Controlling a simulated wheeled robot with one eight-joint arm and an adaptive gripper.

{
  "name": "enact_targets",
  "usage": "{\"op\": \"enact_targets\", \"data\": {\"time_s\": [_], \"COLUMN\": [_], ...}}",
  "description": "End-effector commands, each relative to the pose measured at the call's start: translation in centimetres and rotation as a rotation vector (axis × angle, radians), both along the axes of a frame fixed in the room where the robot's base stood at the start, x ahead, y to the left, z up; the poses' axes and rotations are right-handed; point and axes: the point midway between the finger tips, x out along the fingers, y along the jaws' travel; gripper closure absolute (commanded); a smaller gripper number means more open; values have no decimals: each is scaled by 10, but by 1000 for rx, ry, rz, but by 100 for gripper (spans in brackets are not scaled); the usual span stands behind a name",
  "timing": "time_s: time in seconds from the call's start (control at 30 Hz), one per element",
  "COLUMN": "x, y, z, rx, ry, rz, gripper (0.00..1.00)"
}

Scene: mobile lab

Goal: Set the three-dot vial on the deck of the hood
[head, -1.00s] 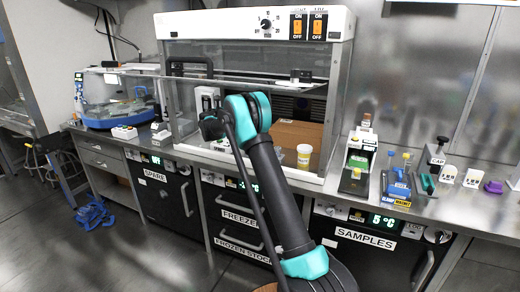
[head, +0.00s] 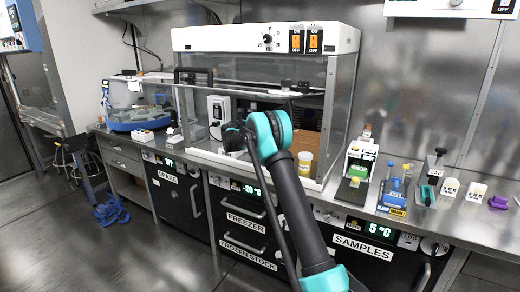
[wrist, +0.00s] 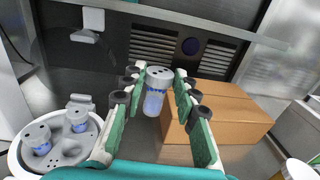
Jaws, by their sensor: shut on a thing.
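The vial is upright and off the deck (wrist: 135,152), inside the hood. The hood (head: 265,40) stands on the bench in the head view, its glass front raised. My arm reaches into its opening there and hides the gripper and vial.
A round white rack (wrist: 68,160) with two similar vials (wrist: 78,119) stands at the left in the wrist view. A cardboard box (wrist: 225,115) is just right of the held vial. A yellow-labelled tub (head: 305,161) stands by the hood's right wall.

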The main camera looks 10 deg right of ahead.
Motion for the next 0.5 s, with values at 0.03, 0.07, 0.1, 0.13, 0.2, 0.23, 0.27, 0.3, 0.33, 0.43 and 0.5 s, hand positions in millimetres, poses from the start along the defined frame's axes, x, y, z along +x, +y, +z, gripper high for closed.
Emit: {"op": "enact_targets", "data": {"time_s": [0.03, 0.07, 0.1, 0.13, 0.2, 0.23, 0.27, 0.3, 0.33, 0.43, 0.5], "x": [0, 0, 0, 0, 0, 0, 0, 0, 0, 0, 0], "y": [0, 0, 0, 0, 0, 0, 0, 0, 0, 0, 0], "z": [-13, -21, -30, -38, -55, -62, -69, -77, -83, -96, -102], "rx": [0, 0, 0, 0, 0, 0, 0, 0, 0, 0, 0], "ry": [0, 0, 0, 0, 0, 0, 0, 0, 0, 0, 0], "rz": [0, 0, 0, 0, 0, 0, 0, 0, 0, 0, 0], "gripper": [92, 92, 92, 92, 92, 92, 92, 92, 92, 92, 92]}}
